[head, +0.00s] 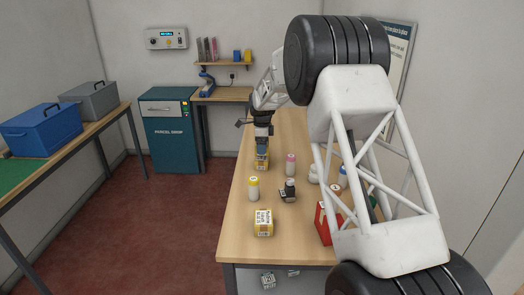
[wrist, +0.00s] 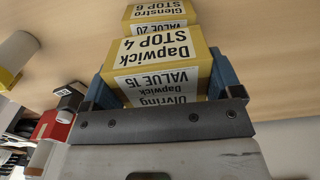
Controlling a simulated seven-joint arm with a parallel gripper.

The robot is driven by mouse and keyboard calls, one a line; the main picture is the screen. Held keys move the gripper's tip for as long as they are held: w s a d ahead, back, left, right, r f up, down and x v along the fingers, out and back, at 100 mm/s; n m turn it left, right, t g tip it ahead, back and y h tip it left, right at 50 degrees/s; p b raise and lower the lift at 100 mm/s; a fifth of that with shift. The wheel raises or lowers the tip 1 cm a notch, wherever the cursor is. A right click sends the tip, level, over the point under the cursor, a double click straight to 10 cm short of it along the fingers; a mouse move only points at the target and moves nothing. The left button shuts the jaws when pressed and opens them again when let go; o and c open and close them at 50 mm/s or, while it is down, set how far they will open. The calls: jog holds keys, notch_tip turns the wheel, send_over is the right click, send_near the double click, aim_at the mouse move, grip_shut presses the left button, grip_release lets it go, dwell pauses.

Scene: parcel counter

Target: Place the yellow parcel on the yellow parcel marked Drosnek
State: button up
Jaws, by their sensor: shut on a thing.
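My gripper (head: 262,147) is at the far part of the wooden table, pointing down. In the wrist view its blue fingers (wrist: 164,88) are shut on a yellow parcel (wrist: 208,65) labelled "Dapwick STOP 4" and "VALUE 15". A second yellow parcel (wrist: 158,12), labelled "Glenstro STOP 6", shows just beyond it; I cannot tell whether they touch. In the head view yellow (head: 262,161) shows under the fingers; I cannot tell which parcel it is. Another yellow parcel (head: 263,223) lies at the near end, its label too small to read surely. I can read Drosnek on no label.
A yellow-capped bottle (head: 253,188), a pink-capped bottle (head: 291,165) and a dark stamp-like item (head: 288,192) stand between the gripper and the near parcel. A red box (head: 324,224) and more bottles stand at the right, partly behind my arm. The table's left edge is clear.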

jog(key=shift+f, duration=1.25)
jog(key=shift+f, duration=0.1)
jog(key=o, duration=0.8)
notch_tip(320, 180, up, 12)
jog(key=shift+r, duration=0.1)
dwell(0.4)
